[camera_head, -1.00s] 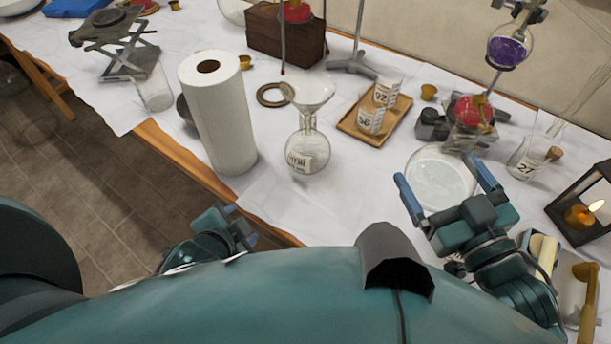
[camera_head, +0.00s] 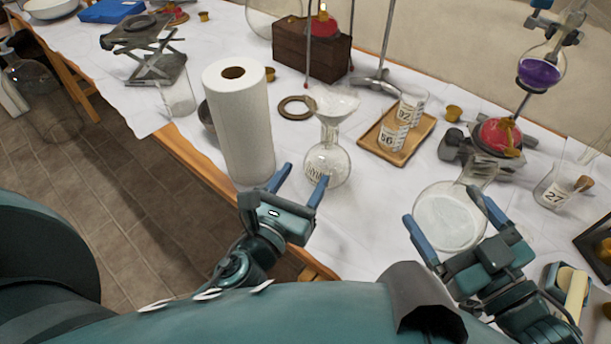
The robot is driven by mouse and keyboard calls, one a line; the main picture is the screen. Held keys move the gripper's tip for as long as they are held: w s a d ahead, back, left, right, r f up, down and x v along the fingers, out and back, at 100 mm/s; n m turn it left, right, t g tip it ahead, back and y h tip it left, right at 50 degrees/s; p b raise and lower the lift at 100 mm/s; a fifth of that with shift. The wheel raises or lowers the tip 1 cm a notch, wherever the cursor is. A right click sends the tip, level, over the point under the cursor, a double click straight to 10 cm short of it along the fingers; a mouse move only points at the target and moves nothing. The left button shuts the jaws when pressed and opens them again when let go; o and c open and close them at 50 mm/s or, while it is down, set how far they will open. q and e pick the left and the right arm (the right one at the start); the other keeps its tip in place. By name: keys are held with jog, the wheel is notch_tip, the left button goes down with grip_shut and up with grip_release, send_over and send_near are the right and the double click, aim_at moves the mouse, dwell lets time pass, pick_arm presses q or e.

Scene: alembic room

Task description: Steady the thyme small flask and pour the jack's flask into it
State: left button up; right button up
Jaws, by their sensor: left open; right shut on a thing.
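The thyme small flask (camera_head: 325,168) is clear and round, with a partly readable label. It stands upright on the white-covered table with a clear funnel (camera_head: 333,102) in its mouth. My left gripper (camera_head: 299,183) is open and empty just in front of it. The fingers point toward the flask, and one fingertip overlaps its lower part in the picture. My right gripper (camera_head: 440,204) is shut on a clear round flask, which I take as the jack's flask (camera_head: 449,220). Its pale contents show between the fingers. Its neck points up and right, so it looks tilted.
A paper towel roll (camera_head: 240,125) stands left of the thyme flask. A wooden tray (camera_head: 372,145) with two labelled beakers lies behind right. The jack (camera_head: 150,50) is far left.

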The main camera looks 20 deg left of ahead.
aim_at(326, 144)
pick_arm(q)
jog(key=shift+m, duration=0.3)
jog(key=w, duration=0.4)
jog(key=w+d+p, duration=0.1)
jog(key=w, duration=0.3)
jog(key=w+d, duration=0.1)
jog(key=w, duration=0.3)
jog(key=shift+s, duration=0.1)
jog(key=c, duration=1.1)
